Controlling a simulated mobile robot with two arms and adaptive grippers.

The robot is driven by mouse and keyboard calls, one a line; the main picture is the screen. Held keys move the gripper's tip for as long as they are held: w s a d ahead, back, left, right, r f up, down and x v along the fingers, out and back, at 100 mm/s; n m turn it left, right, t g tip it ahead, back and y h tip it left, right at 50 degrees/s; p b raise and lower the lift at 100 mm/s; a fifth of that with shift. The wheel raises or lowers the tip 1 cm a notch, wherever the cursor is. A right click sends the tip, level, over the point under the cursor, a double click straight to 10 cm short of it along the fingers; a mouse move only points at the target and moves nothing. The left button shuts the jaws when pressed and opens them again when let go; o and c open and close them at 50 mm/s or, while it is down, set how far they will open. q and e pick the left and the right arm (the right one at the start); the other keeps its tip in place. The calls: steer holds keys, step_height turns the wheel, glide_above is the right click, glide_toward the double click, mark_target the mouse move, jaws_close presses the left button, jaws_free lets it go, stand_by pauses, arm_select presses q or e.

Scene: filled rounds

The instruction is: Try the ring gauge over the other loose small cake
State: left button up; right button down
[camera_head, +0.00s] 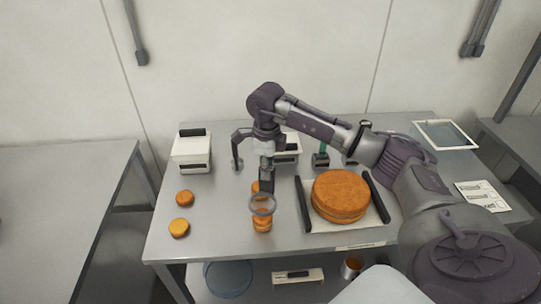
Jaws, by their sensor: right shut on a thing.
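My right gripper (266,163) is shut on the ring gauge and holds it upright from above. The gauge's clear round ring (262,210) appears in front of the upper part of a small orange cake stack (262,226). I cannot tell whether the ring is around the stack or just above it. Another orange piece (255,187) shows partly behind the gauge. Two loose small cakes, one farther back (184,198) and one nearer (179,228), lie apart at the table's left. My left gripper is not in view.
A large round layered cake (341,192) sits on a white board between dark bars, right of the gauge. A white box (191,152) stands at the back left. A framed tray (445,135) lies at the back right.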

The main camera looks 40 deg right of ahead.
mark_target(269, 194)
steer(key=shift+w+d+r+m, duration=0.2)
steer(key=shift+d+m, duration=0.25)
steer(key=shift+m, duration=0.35)
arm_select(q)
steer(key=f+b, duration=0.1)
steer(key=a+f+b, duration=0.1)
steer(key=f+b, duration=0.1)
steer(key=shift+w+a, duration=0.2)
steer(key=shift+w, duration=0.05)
arm_select(e)
steer(key=shift+m, duration=0.3)
step_height(269, 194, down, 5)
steer(key=shift+w+d+f, duration=0.1)
steer(key=shift+f, duration=0.1)
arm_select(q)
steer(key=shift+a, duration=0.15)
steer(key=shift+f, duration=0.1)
arm_select(e)
steer(key=shift+f, duration=0.15)
arm_select(q)
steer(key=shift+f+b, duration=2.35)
steer(key=shift+b, duration=0.25)
arm_select(e)
steer(key=shift+f, duration=3.05)
